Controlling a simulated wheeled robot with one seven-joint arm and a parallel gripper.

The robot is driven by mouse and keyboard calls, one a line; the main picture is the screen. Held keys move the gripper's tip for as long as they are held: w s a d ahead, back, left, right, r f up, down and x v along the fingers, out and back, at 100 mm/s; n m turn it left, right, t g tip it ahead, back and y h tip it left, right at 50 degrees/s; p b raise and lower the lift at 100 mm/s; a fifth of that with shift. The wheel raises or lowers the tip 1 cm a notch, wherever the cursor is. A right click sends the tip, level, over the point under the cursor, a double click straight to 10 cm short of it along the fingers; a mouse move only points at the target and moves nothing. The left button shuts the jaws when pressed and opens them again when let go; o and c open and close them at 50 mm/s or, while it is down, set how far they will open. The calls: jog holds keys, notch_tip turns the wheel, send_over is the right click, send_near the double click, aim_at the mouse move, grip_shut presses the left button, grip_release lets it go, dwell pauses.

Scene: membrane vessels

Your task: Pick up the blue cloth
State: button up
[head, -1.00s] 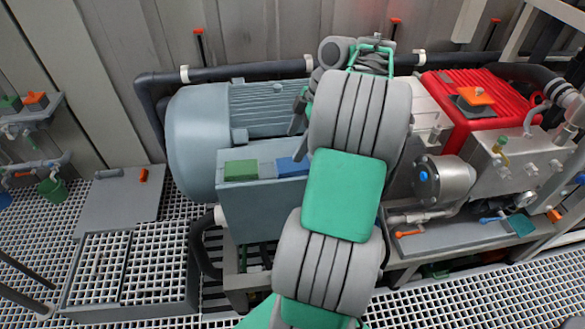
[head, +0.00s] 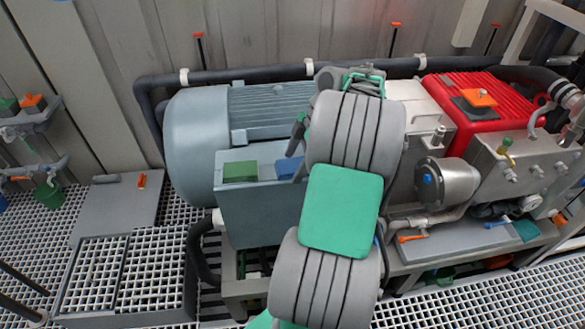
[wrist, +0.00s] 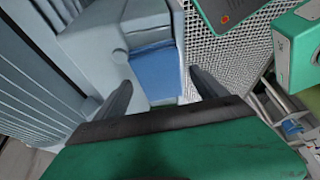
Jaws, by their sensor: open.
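The blue cloth (head: 287,168) lies flat on top of a grey-blue box on the side of the large motor, right of a green cloth (head: 240,172). My arm covers part of the head view just right of it. In the wrist view the blue cloth (wrist: 155,72) shows ahead of my gripper (wrist: 160,92), between the two dark fingers. The fingers are spread apart with nothing between their tips. The cloth looks a little beyond the tips; the exact gap cannot be told. In the head view my gripper is mostly hidden behind my arm.
The large motor (head: 190,150) stands behind the box (head: 258,215). A red pump unit (head: 465,110) and a steel cylinder (head: 447,183) stand to the right. A dark pipe (head: 255,72) runs along the back wall. Grating floor (head: 45,235) lies to the left.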

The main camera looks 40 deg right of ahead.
jog(key=shift+f, duration=0.15)
jog(key=shift+c, duration=0.4)
jog(key=c, duration=1.3)
